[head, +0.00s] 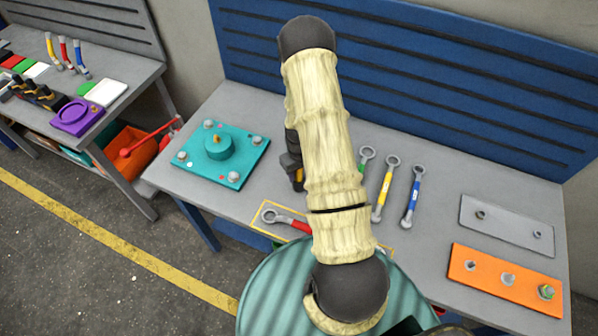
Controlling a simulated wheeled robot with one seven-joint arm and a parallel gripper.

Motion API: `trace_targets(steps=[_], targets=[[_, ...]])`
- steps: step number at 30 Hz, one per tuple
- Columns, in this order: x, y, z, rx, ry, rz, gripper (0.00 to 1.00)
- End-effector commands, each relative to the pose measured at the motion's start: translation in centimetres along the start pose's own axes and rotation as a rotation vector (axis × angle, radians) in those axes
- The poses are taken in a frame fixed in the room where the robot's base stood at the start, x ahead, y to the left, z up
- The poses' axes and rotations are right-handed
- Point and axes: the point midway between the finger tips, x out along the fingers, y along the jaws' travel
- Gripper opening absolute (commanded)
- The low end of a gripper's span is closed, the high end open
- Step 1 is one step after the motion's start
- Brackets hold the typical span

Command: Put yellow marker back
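My gripper (298,182) is dark and points down over the middle of the grey workbench, partly hidden behind my pale-sleeved arm. A small orange-yellow spot shows at its tip; I cannot tell whether it is part of the gripper or something held. No yellow marker can be made out for certain. A slim yellow-handled item (53,51) stands at the back of the left bench, beside a red one (65,54) and a blue one (81,59). A small yellow piece (217,140) sits on the teal block (205,164), left of my gripper.
Wrenches with green (364,161), yellow (384,194) and blue (411,200) handles lie right of my arm. A red wrench (287,219) lies in a yellow outline. An orange plate (510,279) and grey plate (507,222) lie at right. A purple tray (77,117) is on the left bench.

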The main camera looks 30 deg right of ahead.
Motion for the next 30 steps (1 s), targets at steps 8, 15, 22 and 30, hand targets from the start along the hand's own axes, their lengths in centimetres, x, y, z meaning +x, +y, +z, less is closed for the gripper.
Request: trace_targets(steps=[8,15,22,30], targets=[[-0.1,0.0,0.0,0.000,0.000,0.000,0.45],[-1.0,0.0,-0.1,0.000,0.002,0.001,0.45],[-3.5,0.1,-0.1,0.000,0.004,0.002,0.45],[-7.0,0.1,-0.1,-0.001,0.004,0.002,0.45]])
